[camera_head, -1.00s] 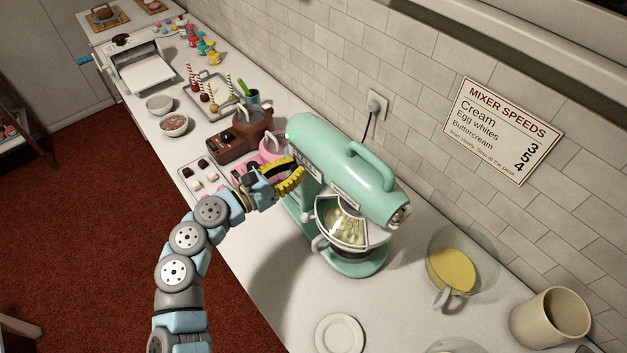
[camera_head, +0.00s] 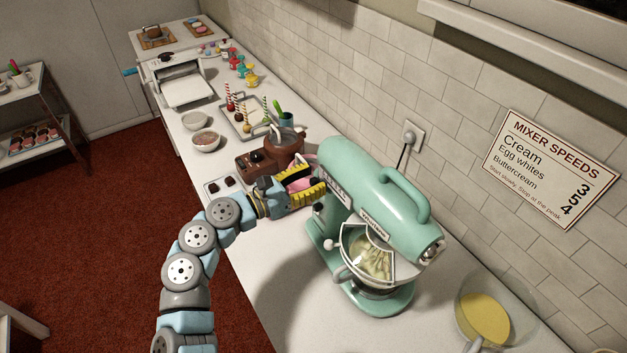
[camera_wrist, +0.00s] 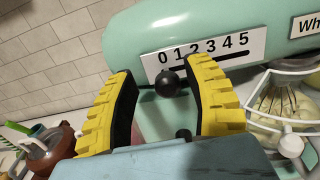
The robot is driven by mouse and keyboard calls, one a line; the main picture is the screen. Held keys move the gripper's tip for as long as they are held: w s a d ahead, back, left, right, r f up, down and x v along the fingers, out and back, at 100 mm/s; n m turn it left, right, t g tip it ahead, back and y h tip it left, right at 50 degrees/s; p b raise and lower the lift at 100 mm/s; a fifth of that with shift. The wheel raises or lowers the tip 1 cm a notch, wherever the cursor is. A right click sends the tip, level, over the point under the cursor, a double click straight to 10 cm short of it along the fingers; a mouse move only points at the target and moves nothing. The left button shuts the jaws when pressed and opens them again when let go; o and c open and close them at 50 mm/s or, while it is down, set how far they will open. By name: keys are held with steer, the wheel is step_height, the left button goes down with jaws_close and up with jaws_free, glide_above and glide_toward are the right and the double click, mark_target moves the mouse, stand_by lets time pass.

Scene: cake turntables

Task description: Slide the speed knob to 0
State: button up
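The mint-green stand mixer (camera_head: 374,188) stands on the counter. In the wrist view its side carries a white speed scale (camera_wrist: 222,45) marked 0 to 5 above a dark slot. The black ball-shaped speed knob (camera_wrist: 168,84) is at the left end, just below the 0. My gripper (camera_wrist: 163,76) is open, its yellow ribbed fingers spread to the left and right of the knob, with visible gaps. The head view shows my gripper (camera_head: 318,183) beside the mixer's left side; the knob is hidden there.
A second dark knob (camera_wrist: 183,134) shows lower between the fingers. The mixer's bowl (camera_head: 372,262) holds pale cream. A brown pot-like item (camera_head: 284,146) stands close behind my gripper. A wall sign (camera_head: 549,168) lists Cream 3, Egg whites 5, Buttercream 4.

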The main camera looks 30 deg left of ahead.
steer(key=shift+s, duration=0.1)
steer(key=v, duration=1.1)
steer(key=shift+s, duration=0.4)
